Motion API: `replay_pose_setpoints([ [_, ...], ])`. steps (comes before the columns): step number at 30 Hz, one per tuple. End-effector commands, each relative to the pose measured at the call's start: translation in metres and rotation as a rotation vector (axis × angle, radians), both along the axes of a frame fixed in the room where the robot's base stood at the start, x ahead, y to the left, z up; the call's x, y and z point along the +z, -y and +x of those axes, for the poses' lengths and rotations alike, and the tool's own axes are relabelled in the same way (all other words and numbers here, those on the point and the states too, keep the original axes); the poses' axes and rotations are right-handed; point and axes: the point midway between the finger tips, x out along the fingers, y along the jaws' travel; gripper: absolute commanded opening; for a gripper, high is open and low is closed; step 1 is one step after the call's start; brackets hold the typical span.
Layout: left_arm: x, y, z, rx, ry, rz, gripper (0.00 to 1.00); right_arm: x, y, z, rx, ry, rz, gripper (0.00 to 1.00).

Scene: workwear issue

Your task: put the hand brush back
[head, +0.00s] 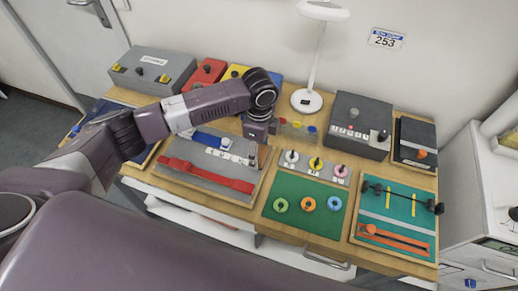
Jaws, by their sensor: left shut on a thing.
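My left gripper (258,132) points down over the right edge of a grey board (222,193) on the wooden table. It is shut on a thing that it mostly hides. A small brown piece (263,156) shows just below the fingers, and I take it for part of the hand brush. Whether it touches the board or the table, I cannot tell. On the board lie a long red tool (208,175) and, behind it, a blue piece (209,140) beside white labels. My right gripper is not in view.
A green mat (305,230) with several coloured rings lies right of the board. Further right is a teal board (395,232) with a black bar and an orange tool. Grey boxes (358,128) and a white lamp (307,101) stand at the back, against the wall.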

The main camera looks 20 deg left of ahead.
Motion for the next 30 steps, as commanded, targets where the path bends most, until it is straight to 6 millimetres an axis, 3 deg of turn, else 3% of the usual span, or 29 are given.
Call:
replay_pose_setpoints([
  [11, -0.004, 0.0, 0.0, 0.0, 0.001, -0.001, 0.38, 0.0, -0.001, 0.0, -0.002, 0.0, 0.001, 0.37],
  [12, -0.005, 0.0, 0.0, 0.0, 0.001, 0.0, 0.58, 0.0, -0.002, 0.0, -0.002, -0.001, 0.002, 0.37],
  [17, -0.004, 0.0, 0.0, 0.0, 0.001, 0.0, 0.75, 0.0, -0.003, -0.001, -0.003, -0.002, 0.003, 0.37],
  [26, -0.003, 0.0, 0.001, 0.0, 0.002, 0.0, 0.75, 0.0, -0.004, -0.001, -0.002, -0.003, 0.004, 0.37],
  [30, 0.009, 0.0, 0.002, 0.001, 0.004, -0.001, 0.75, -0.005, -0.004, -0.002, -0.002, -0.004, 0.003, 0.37],
])
